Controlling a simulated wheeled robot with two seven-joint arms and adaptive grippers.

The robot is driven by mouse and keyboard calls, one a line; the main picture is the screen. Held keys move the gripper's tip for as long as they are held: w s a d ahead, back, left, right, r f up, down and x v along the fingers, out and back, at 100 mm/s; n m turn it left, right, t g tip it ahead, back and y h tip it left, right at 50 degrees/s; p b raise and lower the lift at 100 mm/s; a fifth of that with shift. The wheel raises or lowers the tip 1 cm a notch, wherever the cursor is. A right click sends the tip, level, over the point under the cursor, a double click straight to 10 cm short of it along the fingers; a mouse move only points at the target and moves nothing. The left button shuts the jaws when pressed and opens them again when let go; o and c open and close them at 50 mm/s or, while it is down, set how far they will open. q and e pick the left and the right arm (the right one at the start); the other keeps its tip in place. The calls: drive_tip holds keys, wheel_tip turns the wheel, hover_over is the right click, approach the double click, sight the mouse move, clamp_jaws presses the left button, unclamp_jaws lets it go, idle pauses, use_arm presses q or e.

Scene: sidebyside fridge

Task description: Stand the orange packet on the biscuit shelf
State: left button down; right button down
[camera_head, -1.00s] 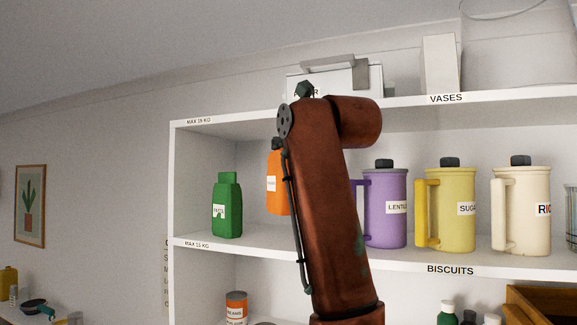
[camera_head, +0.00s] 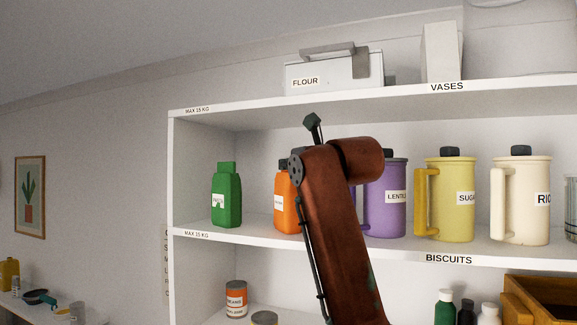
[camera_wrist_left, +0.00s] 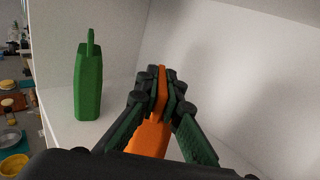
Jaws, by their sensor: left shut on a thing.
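The orange packet (camera_head: 285,203) is upright at the biscuit shelf (camera_head: 380,250), between the green packet and the purple jug, partly hidden by my arm. Its base is at about the height of the shelf board; I cannot tell whether it touches. In the left wrist view my left gripper (camera_wrist_left: 160,88) is shut on the top of the orange packet (camera_wrist_left: 150,138). In the head view my arm hides most of that gripper. My right gripper is not in view.
A green packet (camera_head: 227,197) stands left of the orange one. Purple (camera_head: 385,205), yellow (camera_head: 450,200) and cream jugs (camera_head: 522,200) stand to the right. The upper shelf (camera_head: 420,90), with a flour box (camera_head: 330,75), is above. Cans and bottles are below.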

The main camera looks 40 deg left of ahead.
use_arm(q)
drive_tip(key=shift+s+r, duration=0.1)
drive_tip(key=shift+s, duration=0.05)
drive_tip(key=shift+f, duration=0.25)
drive_tip(key=c, duration=2.3)
unclamp_jaws()
drive_tip(key=shift+o, duration=1)
drive_tip(key=shift+r, duration=0.1)
